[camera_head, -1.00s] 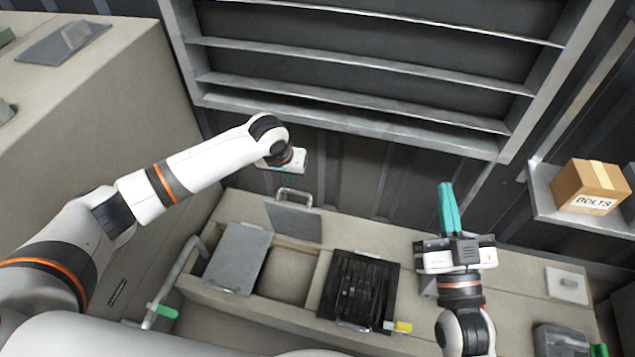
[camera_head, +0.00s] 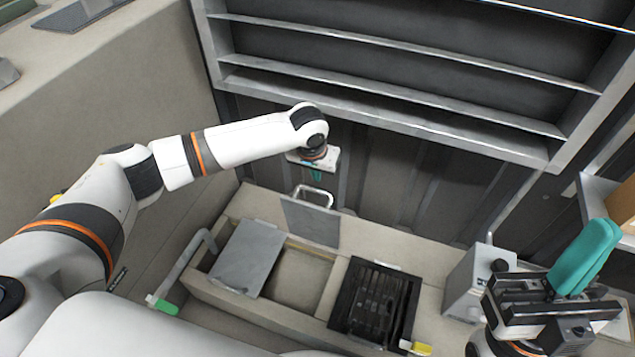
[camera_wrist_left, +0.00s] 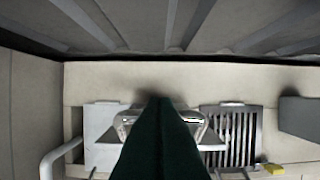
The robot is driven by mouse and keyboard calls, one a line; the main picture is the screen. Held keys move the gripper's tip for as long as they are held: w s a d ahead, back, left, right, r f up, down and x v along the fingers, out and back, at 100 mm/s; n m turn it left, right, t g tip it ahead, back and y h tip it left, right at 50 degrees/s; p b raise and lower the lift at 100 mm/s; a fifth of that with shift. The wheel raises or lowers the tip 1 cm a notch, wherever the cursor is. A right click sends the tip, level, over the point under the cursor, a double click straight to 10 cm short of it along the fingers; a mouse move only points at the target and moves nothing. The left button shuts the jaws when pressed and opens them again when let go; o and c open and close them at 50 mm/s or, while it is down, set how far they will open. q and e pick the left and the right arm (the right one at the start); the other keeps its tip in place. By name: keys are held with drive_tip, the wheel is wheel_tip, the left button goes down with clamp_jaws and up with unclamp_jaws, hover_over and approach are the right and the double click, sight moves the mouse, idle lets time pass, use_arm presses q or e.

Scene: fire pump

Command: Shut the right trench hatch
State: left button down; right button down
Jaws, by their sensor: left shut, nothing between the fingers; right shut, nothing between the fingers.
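The right trench hatch (camera_head: 311,222) is a grey plate standing raised at the back of its opening (camera_head: 300,278), with a metal bar handle (camera_head: 314,194) on its top edge. The opening in front of it is uncovered. The left hatch (camera_head: 248,257) is a grey plate lying over the left part of the trench, slightly askew. My left gripper (camera_head: 316,175) is shut and empty, just above the raised handle; in the left wrist view its dark fingers hide the middle of the handle (camera_wrist_left: 126,120). Contact is unclear. My right gripper (camera_head: 588,257) is shut and empty, at the far right.
A black grate (camera_head: 375,303) with a yellow tab lies right of the opening. A bent pipe with a green grip (camera_head: 167,306) stands left of the trench. A grey box (camera_head: 468,283) is near my right gripper. A metal shelf (camera_head: 390,105) overhangs the back wall.

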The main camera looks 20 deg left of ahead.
use_arm(q)
drive_tip(key=shift+b+x, duration=0.6)
drive_tip(key=shift+x, duration=1.3)
